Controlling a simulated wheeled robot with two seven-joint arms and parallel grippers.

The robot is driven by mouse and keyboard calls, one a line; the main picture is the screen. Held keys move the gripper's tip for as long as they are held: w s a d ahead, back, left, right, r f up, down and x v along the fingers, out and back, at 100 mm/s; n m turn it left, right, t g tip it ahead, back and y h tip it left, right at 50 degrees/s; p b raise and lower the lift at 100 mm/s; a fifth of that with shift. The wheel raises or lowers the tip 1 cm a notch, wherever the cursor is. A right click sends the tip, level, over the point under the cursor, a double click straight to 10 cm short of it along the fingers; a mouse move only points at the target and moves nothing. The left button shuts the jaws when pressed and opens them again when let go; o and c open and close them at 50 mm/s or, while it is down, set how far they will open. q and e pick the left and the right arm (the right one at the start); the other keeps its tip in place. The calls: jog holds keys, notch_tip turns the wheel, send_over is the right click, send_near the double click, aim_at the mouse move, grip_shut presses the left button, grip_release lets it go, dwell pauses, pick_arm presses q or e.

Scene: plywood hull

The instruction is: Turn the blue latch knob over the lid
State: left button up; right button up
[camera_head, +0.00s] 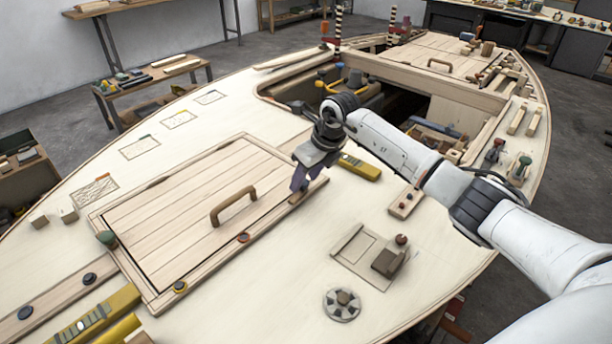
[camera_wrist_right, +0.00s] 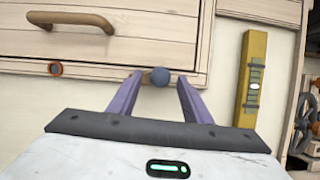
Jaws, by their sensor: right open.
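The blue knob (camera_wrist_right: 160,76) shows in the right wrist view at the lower edge of the lid's frame. In the head view I cannot make it out behind my gripper. The plank lid (camera_head: 180,235) lies flat in its frame and has a brown handle (camera_head: 233,205). It also fills the top of the wrist view (camera_wrist_right: 150,45). My right gripper (camera_head: 299,183) is open at the lid frame's right corner, its purple fingers one on each side of the knob with small gaps. A short wooden bar (camera_head: 312,188) shows beside the fingers. My left gripper is not in view.
A yellow spirit level (camera_head: 361,167) lies right of the gripper. An orange-ringed button (camera_head: 243,238), a yellow-ringed one (camera_head: 180,287) and a green knob (camera_head: 107,238) sit around the lid. An open hatch (camera_head: 400,105) is behind.

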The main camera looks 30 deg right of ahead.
jog(key=c, duration=1.1)
